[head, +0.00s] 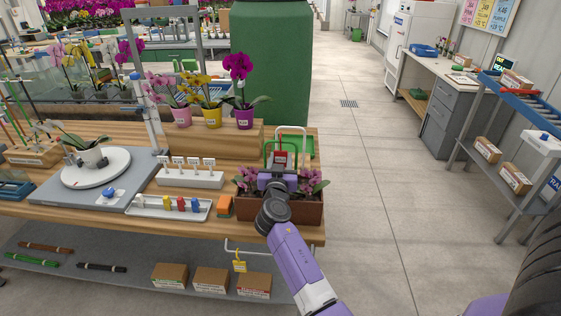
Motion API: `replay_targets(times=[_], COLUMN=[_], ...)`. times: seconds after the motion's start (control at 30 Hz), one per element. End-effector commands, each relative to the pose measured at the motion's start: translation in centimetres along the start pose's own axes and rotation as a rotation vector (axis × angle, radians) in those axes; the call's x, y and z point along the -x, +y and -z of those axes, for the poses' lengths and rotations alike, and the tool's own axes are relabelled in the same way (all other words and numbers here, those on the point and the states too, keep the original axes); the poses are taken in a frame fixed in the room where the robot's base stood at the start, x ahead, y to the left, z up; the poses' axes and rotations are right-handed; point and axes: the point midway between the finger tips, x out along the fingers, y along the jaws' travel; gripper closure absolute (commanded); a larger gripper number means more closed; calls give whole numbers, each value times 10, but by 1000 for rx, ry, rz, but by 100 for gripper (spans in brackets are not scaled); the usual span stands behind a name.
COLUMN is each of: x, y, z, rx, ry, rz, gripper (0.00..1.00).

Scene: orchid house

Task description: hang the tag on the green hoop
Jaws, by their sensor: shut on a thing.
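My gripper (279,170) is above the brown planter box (283,212), seen from behind, and its fingers are largely hidden by my wrist. It is shut on a small red-and-white tag (281,158), which shows just beyond the fingers. The green hoop (265,150) stands up behind the gripper, with the tag in front of or within its outline. I cannot tell whether the tag touches the hoop or hangs on it. A taller white hoop (305,135) stands beside it, to the right. Pink orchids fill the planter on both sides of my gripper.
A green tray (304,146) lies behind the hoops. Potted orchids stand on a wooden riser (205,140) at the back left. A yellow tag (239,262) hangs below the bench edge.

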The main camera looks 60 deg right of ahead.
Motion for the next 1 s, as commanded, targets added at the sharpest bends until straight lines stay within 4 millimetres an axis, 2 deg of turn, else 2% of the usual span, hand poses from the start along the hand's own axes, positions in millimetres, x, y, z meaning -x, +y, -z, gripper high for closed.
replay_targets(times=[1.0], x=[0], y=[0], z=[-18], rx=[-1], ry=[0], rz=[0], gripper=[94])
